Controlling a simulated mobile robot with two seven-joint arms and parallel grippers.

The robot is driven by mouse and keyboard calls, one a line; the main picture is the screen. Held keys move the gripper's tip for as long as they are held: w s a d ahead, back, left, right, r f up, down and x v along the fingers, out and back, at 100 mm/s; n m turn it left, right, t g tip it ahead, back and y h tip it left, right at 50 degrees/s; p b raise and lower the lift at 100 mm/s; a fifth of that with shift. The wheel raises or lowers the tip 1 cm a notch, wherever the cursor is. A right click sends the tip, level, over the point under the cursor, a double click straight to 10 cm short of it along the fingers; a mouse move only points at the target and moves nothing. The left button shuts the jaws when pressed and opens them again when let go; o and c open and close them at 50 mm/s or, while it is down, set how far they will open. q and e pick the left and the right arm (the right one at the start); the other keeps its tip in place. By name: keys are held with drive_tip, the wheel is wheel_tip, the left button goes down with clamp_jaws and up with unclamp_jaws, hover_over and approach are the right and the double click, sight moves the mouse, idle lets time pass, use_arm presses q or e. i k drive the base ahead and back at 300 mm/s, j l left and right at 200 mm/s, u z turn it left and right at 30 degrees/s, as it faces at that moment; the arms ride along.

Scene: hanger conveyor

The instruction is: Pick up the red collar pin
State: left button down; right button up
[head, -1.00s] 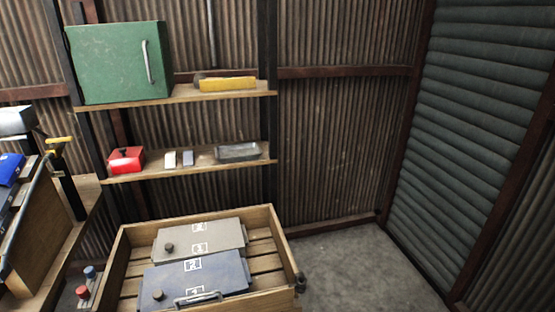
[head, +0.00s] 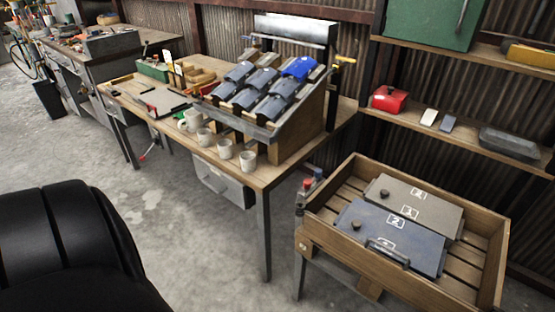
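A small red-topped piece (head: 308,184) stands beside a blue-topped piece (head: 318,173) at the left corner of the wooden crate. Another small red item (head: 151,107) lies on the workbench near a dark flat panel. A thin red item (head: 150,150) shows below the bench's front edge. All are too small to tell which one, if any, is the red collar pin. Neither of my grippers is in view.
The workbench (head: 262,178) holds several white mugs (head: 225,148) and a sloped rack of blue and grey pieces. The wooden crate (head: 345,250) holds flat numbered cases. A large black rounded shape (head: 60,245) fills the lower left. Concrete floor (head: 180,200) is open before the bench.

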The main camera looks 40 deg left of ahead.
sight(307, 186)
drive_tip(key=k+u, duration=0.1)
drive_tip(key=u, duration=1.05)
drive_tip(key=z, duration=1.7)
drive_tip(key=u, duration=1.7)
